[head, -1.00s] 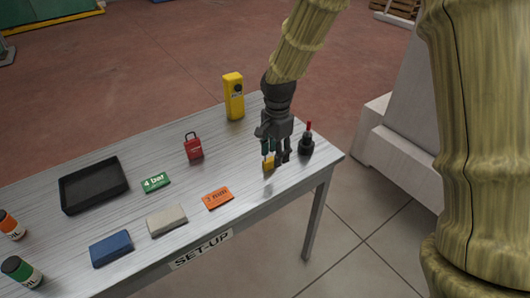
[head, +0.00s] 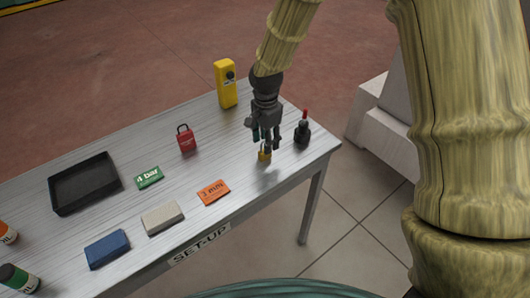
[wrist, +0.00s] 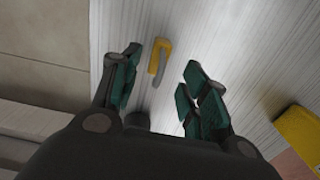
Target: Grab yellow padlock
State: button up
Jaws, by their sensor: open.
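The small yellow padlock (head: 264,157) with a grey shackle stands near the right end of the metal table (head: 230,150). My gripper (head: 265,139) points down just above it, fingers open. In the head view the fingers partly cover the shackle. In the wrist view the padlock (wrist: 161,47) shows between the two spread fingertips, a little nearer the left one, and beyond my gripper (wrist: 160,68). The jaws are not shut on it. I cannot tell whether a finger touches it.
A black bottle with a red tip (head: 303,131) stands close right of my gripper. A yellow device (head: 226,85) stands behind. A red padlock (head: 186,140), an orange card (head: 213,192), a green card (head: 148,178) and a black tray (head: 85,183) lie to the left.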

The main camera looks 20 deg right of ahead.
jog(key=shift+s+f+p, duration=0.15)
jog(key=shift+f+p, duration=0.75)
jog(key=shift+f, duration=1.65)
grip_shut()
